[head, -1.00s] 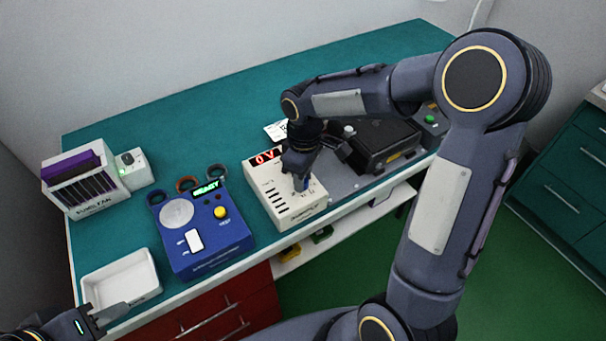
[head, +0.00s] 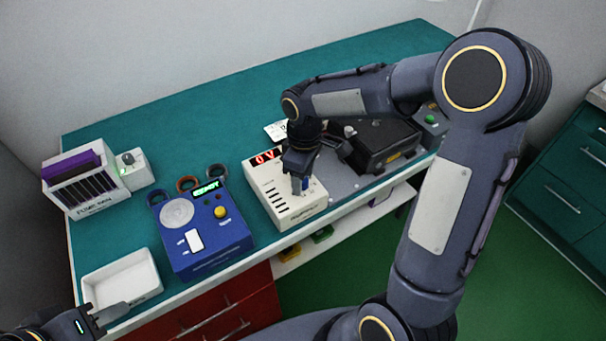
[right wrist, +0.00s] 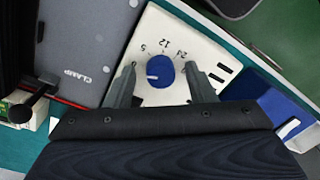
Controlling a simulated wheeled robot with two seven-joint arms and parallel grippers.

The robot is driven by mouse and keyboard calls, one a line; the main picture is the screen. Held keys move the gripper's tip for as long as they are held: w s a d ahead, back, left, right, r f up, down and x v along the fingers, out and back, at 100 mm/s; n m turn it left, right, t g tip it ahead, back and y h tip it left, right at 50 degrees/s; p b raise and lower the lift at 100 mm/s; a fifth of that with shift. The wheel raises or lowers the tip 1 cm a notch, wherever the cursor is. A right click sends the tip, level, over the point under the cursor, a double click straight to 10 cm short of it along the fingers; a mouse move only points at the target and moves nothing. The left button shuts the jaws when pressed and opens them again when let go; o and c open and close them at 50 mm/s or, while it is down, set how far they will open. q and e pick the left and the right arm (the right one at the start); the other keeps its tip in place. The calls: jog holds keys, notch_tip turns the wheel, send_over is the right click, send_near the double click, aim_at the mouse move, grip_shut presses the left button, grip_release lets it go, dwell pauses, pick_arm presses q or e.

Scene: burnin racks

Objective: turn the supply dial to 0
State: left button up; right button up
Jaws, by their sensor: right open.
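The cream supply box (head: 283,199) stands near the bench's front edge, its red display (head: 265,157) reading 0 V. Its blue dial (right wrist: 160,71) shows in the right wrist view; the white pointer mark is on its left side, pointing left and slightly down. My right gripper (right wrist: 160,67) is open over the box, one finger on each side of the dial, with gaps visible. In the head view my right gripper (head: 299,184) partly covers the dial. My left gripper (head: 110,313) is at the lower left, away from the box.
A blue tester (head: 208,238) with a yellow button stands left of the box. A white tray (head: 121,280) and a rack with purple parts (head: 83,180) are farther left. A grey clamp fixture (right wrist: 84,43) lies close beside the supply box.

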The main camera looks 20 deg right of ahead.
notch_tip(320, 180, up, 8)
jog(key=shift+w+d+f, duration=0.15)
dwell(0.3)
dwell(0.3)
jog(key=shift+s+d+r, duration=0.1)
jog(key=shift+s+r, duration=0.1)
jog(key=shift+s, duration=0.1)
jog(key=s+m+t+y, duration=0.3)
jog(key=s+m+t, duration=0.3)
jog(key=s, duration=1.3)
jog(key=m, duration=0.4)
jog(key=shift+r, duration=0.3)
